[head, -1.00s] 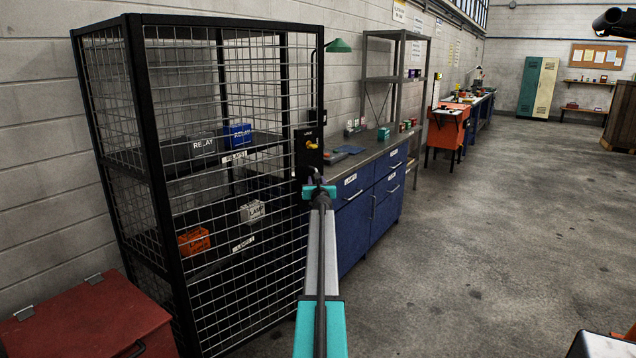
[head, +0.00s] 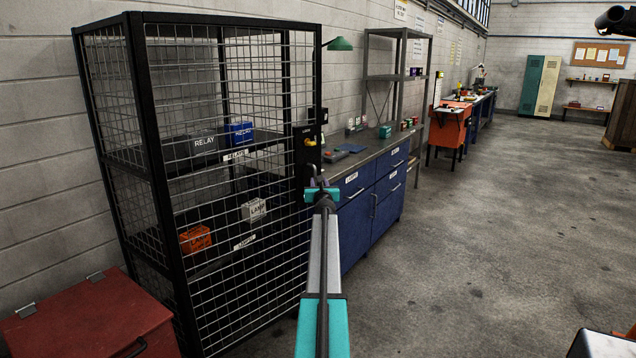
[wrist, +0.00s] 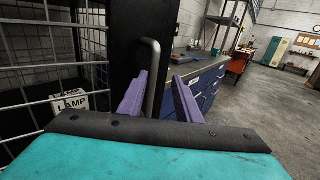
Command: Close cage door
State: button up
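The black wire-mesh cage (head: 148,130) stands against the wall at the left in the head view. Its mesh front (head: 235,290) faces me; I cannot tell whether the door stands slightly ajar. A black lock plate with a yellow knob (head: 309,142) is at its right side. In the wrist view a grey vertical bar handle (wrist: 151,60) stands before a black panel (wrist: 125,40). My gripper (wrist: 162,78) has its purple fingers apart, with the handle between them, nearer the left finger. In the head view my gripper (head: 322,182) is at the cage's right edge.
Inside the cage are grey and blue relay boxes, an orange box (head: 196,238) and a white lamp box (head: 254,209). A red chest (head: 85,315) stands at the lower left. A blue workbench (head: 365,205) stands right beyond the cage.

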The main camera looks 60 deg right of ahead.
jog(key=v, duration=0.9)
jog(key=shift+a, duration=0.15)
jog(key=shift+s, duration=0.1)
